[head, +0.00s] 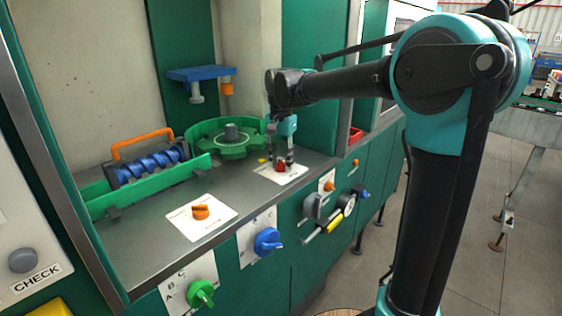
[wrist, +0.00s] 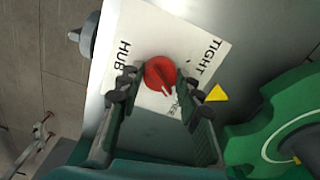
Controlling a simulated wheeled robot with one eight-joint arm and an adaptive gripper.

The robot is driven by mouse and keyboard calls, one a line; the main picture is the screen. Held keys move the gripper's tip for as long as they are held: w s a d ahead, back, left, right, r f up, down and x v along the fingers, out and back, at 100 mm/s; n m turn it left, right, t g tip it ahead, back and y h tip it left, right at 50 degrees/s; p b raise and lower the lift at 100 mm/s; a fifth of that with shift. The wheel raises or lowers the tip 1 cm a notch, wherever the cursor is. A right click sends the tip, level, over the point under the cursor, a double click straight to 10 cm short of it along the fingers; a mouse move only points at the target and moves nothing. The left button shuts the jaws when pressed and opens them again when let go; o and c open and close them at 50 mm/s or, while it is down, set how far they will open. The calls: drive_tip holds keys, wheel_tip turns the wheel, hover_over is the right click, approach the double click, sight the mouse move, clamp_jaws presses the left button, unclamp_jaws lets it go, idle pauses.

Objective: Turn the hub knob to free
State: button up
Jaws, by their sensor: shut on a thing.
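The hub knob (wrist: 158,72) is a red round knob on a white plate (wrist: 128,35) marked HUB and TIGHT. Another word on the plate is partly covered by a finger and cannot be read fully. The knob's white pointer line slants down and slightly right, toward that covered word and away from TIGHT. My gripper (wrist: 158,88) is shut on the knob, one finger on each side. In the head view my gripper (head: 281,158) points down over the red knob (head: 281,167) on the counter's right part.
A green star wheel (head: 232,148) stands just left of my gripper, and a blue screw (head: 150,164) in green rails lies farther left. An orange knob (head: 200,212) sits on the counter. Blue (head: 267,241) and green (head: 201,293) knobs are on the front panel.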

sight(281, 161)
drive_tip(key=shift+m, duration=1.1)
drive_tip(key=o, duration=1.2)
drive_tip(key=shift+c, duration=0.2)
wheel_tip(281, 161, up, 12)
